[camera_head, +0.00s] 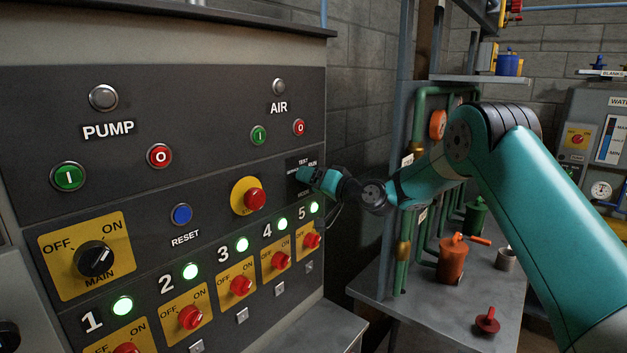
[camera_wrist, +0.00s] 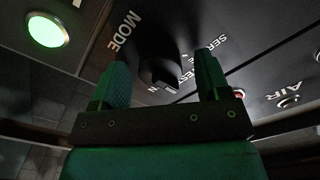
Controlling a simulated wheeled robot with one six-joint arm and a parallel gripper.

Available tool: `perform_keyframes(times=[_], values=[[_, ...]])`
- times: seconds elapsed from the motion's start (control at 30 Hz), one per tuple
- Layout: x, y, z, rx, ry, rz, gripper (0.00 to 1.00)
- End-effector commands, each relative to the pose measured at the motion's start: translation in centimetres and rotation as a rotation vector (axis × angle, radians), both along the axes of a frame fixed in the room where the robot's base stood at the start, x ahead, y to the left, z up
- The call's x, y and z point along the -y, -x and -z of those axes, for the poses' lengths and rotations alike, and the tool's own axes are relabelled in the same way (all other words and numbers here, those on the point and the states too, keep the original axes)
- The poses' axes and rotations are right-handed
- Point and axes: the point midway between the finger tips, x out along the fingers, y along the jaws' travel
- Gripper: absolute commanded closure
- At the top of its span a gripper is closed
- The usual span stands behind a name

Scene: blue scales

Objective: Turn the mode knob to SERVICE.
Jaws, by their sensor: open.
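The black mode knob (camera_wrist: 160,72) sits on the dark panel in the wrist view, near the white MODE lettering (camera_wrist: 127,32). The SERVICE label (camera_wrist: 214,48) is partly covered by a finger; TEST and part of another label show beside it. My gripper (camera_wrist: 163,66) is open, with one green finger on each side of the knob. I cannot tell whether the fingers touch it. Which label the knob points at is unclear. In the head view my gripper (camera_head: 306,176) is at the panel's right edge and hides the knob.
A yellow-ringed red button (camera_head: 255,199) is left of my gripper. Below is a row of lit green lamps and red switches, with switch 5 (camera_head: 312,240) closest. A bench (camera_head: 400,312) with an orange pot (camera_head: 452,262) stands to the right, under green pipes.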

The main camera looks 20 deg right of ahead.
Motion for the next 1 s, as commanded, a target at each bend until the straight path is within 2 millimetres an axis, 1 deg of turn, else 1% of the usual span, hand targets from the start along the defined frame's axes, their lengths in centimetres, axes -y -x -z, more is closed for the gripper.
perform_keyframes(times=[0.03, 0.07, 0.1, 0.17, 0.2, 0.23, 0.47, 0.63, 0.77, 1.0], values=[[0.0, 0.0, 0.0, 0.000, 0.000, 0.000, 0.38], [0.0, 0.0, 0.0, 0.000, 0.000, 0.000, 0.44], [0.0, 0.0, 0.0, 0.000, 0.000, 0.000, 0.54], [0.1, 0.0, 0.0, 0.000, 0.000, 0.000, 0.67], [0.1, 0.0, 0.0, 0.000, 0.000, 0.000, 0.77], [0.1, 0.0, 0.0, 0.000, 0.000, 0.000, 0.80], [0.1, 0.0, 0.2, 0.009, 0.011, 0.001, 0.80], [0.1, 0.0, 0.5, 0.044, 0.057, 0.000, 0.80], [0.1, 0.0, 0.9, 0.092, 0.121, 0.002, 0.80], [0.1, 0.0, 1.1, 0.216, 0.288, 0.003, 0.80]])
